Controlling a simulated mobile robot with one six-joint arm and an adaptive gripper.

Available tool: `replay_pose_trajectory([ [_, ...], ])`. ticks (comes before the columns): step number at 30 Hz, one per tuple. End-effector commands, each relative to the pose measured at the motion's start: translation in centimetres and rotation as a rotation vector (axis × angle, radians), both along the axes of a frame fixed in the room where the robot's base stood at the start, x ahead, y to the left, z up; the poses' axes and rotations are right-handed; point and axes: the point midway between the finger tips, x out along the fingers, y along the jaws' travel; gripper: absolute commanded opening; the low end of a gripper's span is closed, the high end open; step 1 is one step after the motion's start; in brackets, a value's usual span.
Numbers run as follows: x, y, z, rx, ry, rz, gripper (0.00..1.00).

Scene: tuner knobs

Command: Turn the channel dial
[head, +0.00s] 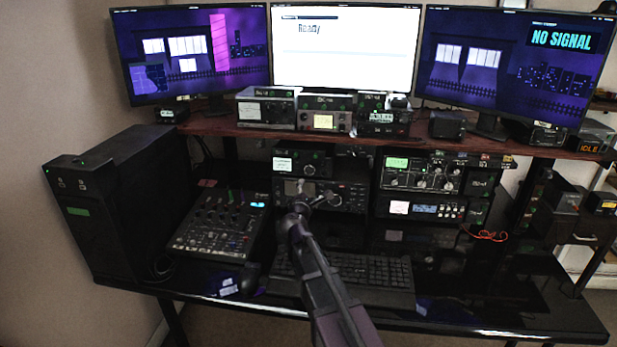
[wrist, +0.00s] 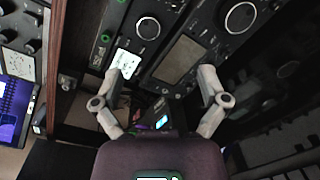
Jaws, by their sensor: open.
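My gripper (head: 312,192) is in front of the middle radio rack, below the shelf. In the wrist view my gripper (wrist: 160,75) has its two grey fingers spread wide with nothing between them. A black radio with a dark screen (wrist: 181,60) lies beyond the fingers and has a large round dial (wrist: 240,17). A smaller unit with a white display (head: 285,163) sits above it and has a round dial (head: 310,170), also seen in the wrist view (wrist: 148,27). No readable label shows which is the channel dial. The gripper and arm hide part of the radio in the head view.
A keyboard (head: 345,272) lies under my arm, with a mixer (head: 220,228) to its left. Another rack with several knobs (head: 420,175) stands to the right. The shelf (head: 225,128) above carries small radios and three monitors.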

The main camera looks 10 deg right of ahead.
Motion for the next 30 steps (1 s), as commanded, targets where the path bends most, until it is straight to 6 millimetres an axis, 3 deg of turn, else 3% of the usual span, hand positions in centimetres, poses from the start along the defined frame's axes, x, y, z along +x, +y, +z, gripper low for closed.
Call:
replay_pose_trajectory([
  [6, 1.0, 1.5, 0.1, -0.101, -0.002, 0.057, 0.93],
  [20, 1.2, 1.5, 0.2, -0.102, -0.001, 0.058, 0.93],
  [30, 4.1, 0.7, 0.2, -0.101, -0.002, 0.057, 0.93],
])
